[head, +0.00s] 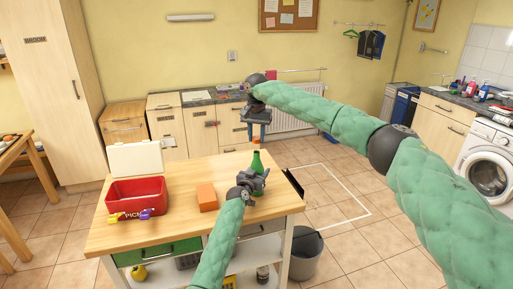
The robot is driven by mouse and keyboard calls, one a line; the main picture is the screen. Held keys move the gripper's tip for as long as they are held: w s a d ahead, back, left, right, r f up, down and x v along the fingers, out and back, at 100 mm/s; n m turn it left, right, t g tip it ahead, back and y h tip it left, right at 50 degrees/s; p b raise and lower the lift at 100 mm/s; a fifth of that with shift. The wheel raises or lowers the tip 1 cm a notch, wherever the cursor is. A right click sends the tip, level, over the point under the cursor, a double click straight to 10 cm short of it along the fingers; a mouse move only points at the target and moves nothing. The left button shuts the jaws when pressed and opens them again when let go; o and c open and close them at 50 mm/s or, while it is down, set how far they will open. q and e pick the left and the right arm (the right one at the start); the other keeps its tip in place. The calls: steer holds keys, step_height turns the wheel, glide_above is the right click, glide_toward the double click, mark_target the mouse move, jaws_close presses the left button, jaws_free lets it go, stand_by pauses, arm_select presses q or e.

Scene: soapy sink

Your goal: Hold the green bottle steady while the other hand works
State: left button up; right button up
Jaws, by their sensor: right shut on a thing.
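The green bottle (257,160) stands upright near the right end of the wooden worktop. My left gripper (255,182) is at its lower part, on the near side, and hides that part. I cannot make out whether its fingers are closed around the bottle. My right gripper (257,131) points down from above, beyond and over the bottle's top. It is shut on a small orange thing (256,140) that shows just below its fingertips. The orange thing appears just above the bottle neck; whether they touch is unclear.
On the worktop (170,228) are an orange block (207,197) and an open red box (137,196) with a white lid. Colourful small items (132,214) lie at the box's front. A grey bucket (305,255) stands on the floor at right. The worktop's front middle is clear.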

mark_target(256, 152)
steer(key=shift+f, duration=1.3)
steer(key=shift+f, duration=0.15)
steer(key=shift+f, duration=0.75)
steer(key=shift+f, duration=0.55)
